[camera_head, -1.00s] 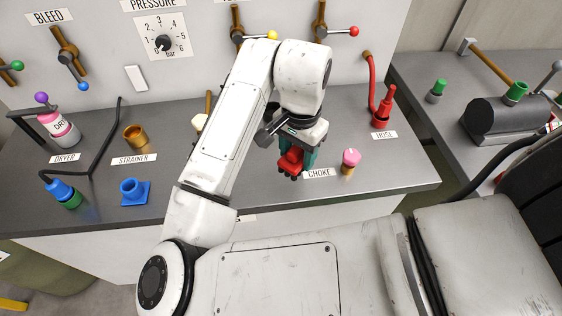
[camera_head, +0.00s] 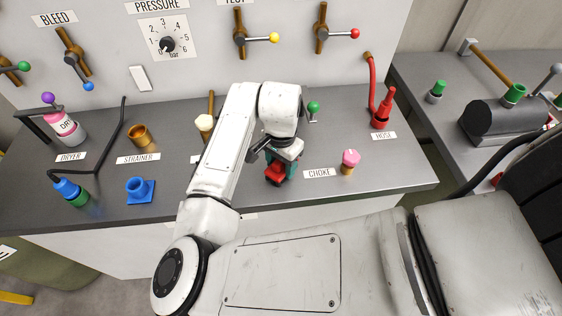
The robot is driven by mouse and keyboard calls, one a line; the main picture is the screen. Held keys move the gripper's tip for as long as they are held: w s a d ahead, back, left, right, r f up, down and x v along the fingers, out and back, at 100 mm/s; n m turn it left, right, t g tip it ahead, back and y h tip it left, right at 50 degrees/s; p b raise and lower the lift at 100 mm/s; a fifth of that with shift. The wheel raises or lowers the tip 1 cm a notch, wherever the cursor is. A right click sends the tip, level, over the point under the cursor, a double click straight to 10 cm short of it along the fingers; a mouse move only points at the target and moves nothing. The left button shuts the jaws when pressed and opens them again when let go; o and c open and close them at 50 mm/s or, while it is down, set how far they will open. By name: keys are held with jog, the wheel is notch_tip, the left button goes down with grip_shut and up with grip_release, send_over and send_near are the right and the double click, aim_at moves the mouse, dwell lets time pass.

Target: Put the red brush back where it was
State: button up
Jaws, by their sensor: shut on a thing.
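The red brush (camera_head: 275,172) is in my gripper (camera_head: 279,174), over the middle of the grey bench top, left of the CHOKE label (camera_head: 319,173). The gripper's teal fingers are shut on it, and only part of the red body shows below them. I cannot tell whether its underside touches the bench. A small white label (camera_head: 195,159) lies to the left, mostly hidden behind my arm.
A pink-topped knob (camera_head: 350,161) stands right of the CHOKE label. A green-knobbed lever (camera_head: 313,108) stands behind the gripper, and a red hose nozzle (camera_head: 383,108) at the back right. A cream-headed tool (camera_head: 205,122) and blue fitting (camera_head: 140,190) are left.

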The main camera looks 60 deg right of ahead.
jog(key=shift+f, duration=0.2)
jog(key=o, duration=0.9)
jog(key=shift+r, duration=0.1)
jog(key=shift+o, duration=0.2)
notch_tip(320, 180, up, 12)
jog(key=shift+r+b, duration=0.15)
jog(key=shift+b, duration=0.75)
